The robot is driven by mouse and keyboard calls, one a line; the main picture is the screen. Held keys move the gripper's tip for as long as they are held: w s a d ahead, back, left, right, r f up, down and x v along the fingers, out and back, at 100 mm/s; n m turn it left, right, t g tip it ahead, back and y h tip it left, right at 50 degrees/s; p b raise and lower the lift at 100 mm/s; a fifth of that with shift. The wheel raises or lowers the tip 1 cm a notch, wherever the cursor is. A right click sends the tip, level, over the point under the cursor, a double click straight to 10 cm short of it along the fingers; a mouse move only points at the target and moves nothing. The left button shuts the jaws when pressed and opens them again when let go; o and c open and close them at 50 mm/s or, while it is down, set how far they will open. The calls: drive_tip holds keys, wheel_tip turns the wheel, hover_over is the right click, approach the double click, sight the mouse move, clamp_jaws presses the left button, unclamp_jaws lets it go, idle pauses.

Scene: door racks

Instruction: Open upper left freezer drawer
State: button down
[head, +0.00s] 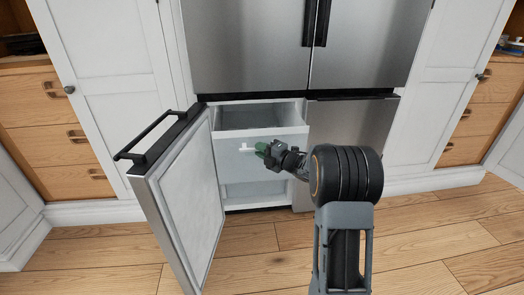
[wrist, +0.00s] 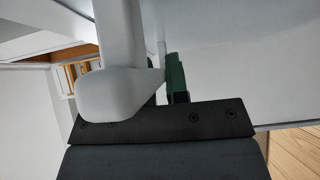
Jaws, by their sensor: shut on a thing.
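The freezer's left door (head: 188,200) stands swung open to the left. Inside, the upper drawer (head: 285,143) is white, and its open interior shows behind the front panel, so it appears pulled out at least partway. My gripper (head: 258,148) is at the front of this drawer, shut on its white handle (head: 246,147). In the wrist view the handle (wrist: 112,93) lies across the jaws, with a green finger pad (wrist: 175,75) to its right. The far finger is mostly hidden behind the handle.
A lower white compartment (head: 255,190) shows beneath the upper drawer. The freezer's right door (head: 352,125) is closed, as are the steel doors above (head: 245,45). Wooden drawers (head: 50,130) flank the left side. Wooden floor (head: 260,255) in front is clear.

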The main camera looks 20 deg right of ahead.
drive_tip(key=shift+d, duration=0.1)
drive_tip(key=c, duration=1.5)
unclamp_jaws()
drive_tip(key=o, duration=0.4)
drive_tip(key=p+v, duration=0.3)
drive_tip(key=v, duration=1)
drive_tip(key=shift+s+d+p, duration=0.15)
drive_tip(key=shift+s+p, duration=0.15)
drive_tip(key=shift+s, duration=0.05)
